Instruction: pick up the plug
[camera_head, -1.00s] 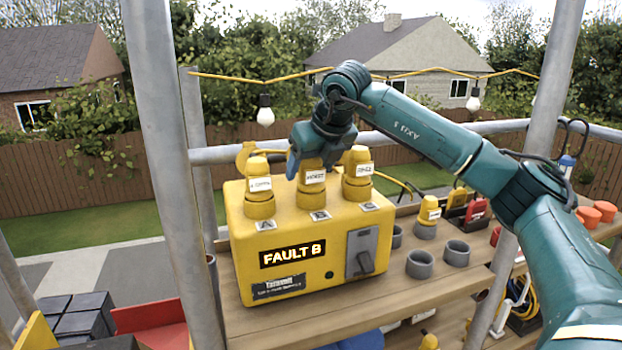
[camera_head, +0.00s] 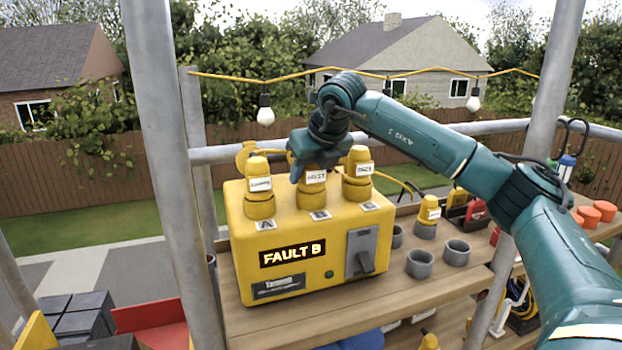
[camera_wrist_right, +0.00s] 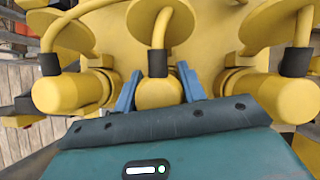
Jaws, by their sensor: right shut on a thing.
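A yellow box (camera_head: 285,235) with a lit "FAULT B" display stands on the wooden shelf. Three yellow plugs stand upright on its top by plates A, B and C: the left plug (camera_head: 260,190), the middle plug (camera_head: 312,197) with a white label, and the right plug (camera_head: 357,188). My right gripper (camera_head: 308,172) is over the middle plug and hides its top. In the right wrist view its two blue fingers are shut on the middle plug (camera_wrist_right: 158,94), between the left plug (camera_wrist_right: 70,92) and right plug (camera_wrist_right: 280,95). The middle plug appears seated at B. My left gripper is not in view.
Empty grey ring holders (camera_head: 420,263) stand on the shelf right of the box, with another yellow plug (camera_head: 428,212) in one behind. Grey scaffold poles (camera_head: 170,160) rise at left and right. A lever switch (camera_head: 362,255) is on the box front.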

